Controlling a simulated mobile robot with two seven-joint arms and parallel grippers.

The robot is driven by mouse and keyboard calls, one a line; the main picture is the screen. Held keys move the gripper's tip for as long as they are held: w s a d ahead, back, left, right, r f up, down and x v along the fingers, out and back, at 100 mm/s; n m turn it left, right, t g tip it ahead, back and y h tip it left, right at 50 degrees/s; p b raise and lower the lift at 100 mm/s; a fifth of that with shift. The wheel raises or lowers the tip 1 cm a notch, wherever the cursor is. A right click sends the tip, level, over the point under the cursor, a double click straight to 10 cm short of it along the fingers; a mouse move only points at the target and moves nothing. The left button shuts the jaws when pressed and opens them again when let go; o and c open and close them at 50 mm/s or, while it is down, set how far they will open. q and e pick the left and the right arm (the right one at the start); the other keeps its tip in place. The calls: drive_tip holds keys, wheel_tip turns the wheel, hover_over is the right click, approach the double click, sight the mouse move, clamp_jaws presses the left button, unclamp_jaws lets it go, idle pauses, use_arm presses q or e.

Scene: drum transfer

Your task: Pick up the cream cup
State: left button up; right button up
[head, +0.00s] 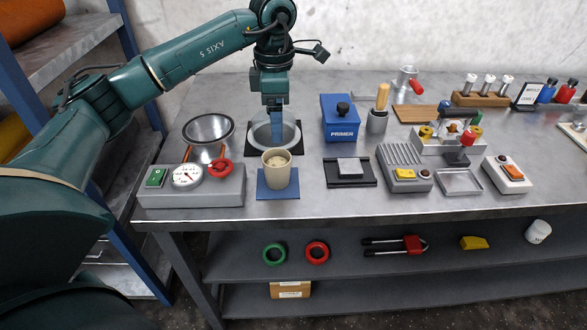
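The cream cup (276,178) stands upright on a blue square mat (291,188) near the front edge of the bench. Something pale shows inside its mouth, too small to make out. My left gripper (276,132) points straight down behind the cup, with its blue fingers reaching over or into a grey round bowl (294,133) on a dark pad. The fingers overlap in this view, so their gap is hidden, and the cup's rim is close in front of the lower tips. I cannot tell whether they touch anything. My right gripper is out of view.
Left of the cup is a grey gauge box (225,188) with a red valve wheel (219,172) and a metal bowl (208,129) behind. A blue PRIMER box (340,117) and a dark tray (337,183) stand to the right. Bare bench (320,203) lies in front.

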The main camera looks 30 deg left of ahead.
sight(277, 170)
use_arm(q)
drive_tip(key=shift+s+f+p, duration=0.2)
drive_tip(key=shift+f+p, duration=0.3)
drive_tip(key=shift+f, duration=2.75)
drive_tip(key=shift+s+f+p, duration=0.15)
drive_tip(key=shift+f+p, duration=0.35)
drive_tip(key=shift+f, duration=2.7)
drive_tip(key=shift+c, duration=0.4)
drive_tip(key=shift+a, duration=0.1)
drive_tip(key=c, duration=1.1)
